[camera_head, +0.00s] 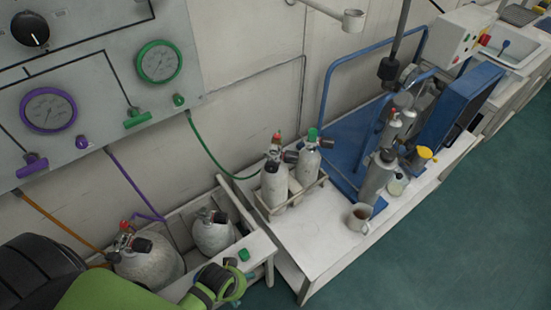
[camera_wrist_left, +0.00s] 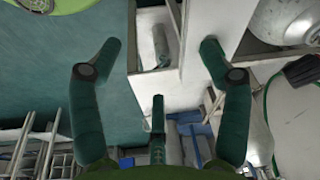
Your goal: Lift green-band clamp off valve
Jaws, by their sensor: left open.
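My left gripper (camera_head: 228,281) is at the lower middle of the head view, low beside the front end of the cylinder trough. In the left wrist view its two dark green fingers (camera_wrist_left: 160,52) stand wide apart with nothing held between them. A grey cylinder with a green top (camera_head: 307,160) stands in a rack on the white bench, beyond my gripper. A black valve knob (camera_head: 290,157) is beside it. I cannot make out a separate green-band clamp on any valve. My right gripper is not in view.
Two cylinders, one with a red-topped valve (camera_head: 150,255), lie in the trough (camera_head: 258,246). A gauge panel (camera_head: 100,70) hangs above, with a green hose (camera_head: 212,155) running down. A mug (camera_head: 360,217) stands near the bench edge. The green floor (camera_head: 450,250) is clear at right.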

